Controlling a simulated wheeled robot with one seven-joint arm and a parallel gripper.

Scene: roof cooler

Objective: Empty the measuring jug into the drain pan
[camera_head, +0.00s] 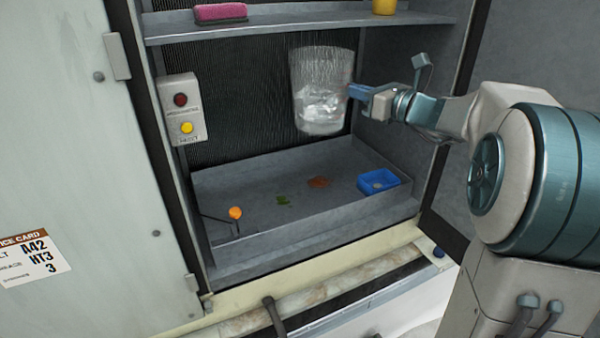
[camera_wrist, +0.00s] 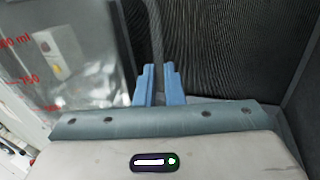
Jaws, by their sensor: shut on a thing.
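The clear measuring jug (camera_head: 322,88) hangs above the back of the grey drain pan (camera_head: 235,182), apart from it and close to upright. Its lower part looks brighter, as if it holds clear liquid. My gripper (camera_head: 354,92) is at the jug's right side. In the wrist view the blue fingertips (camera_wrist: 160,84) are shut on the jug's dark upright handle (camera_wrist: 158,35). The jug wall (camera_wrist: 70,60) with red ml marks fills the left of that view. The pan shows a green stain and a reddish-brown stain.
A blue box (camera_head: 378,183) sits in the pan's right end. An orange ball (camera_head: 235,213) on a thin arm stands at its front left. A shelf (camera_head: 290,28) with a pink sponge (camera_head: 220,12) and a yellow object crosses above the jug. A switch box (camera_head: 184,108) is at left.

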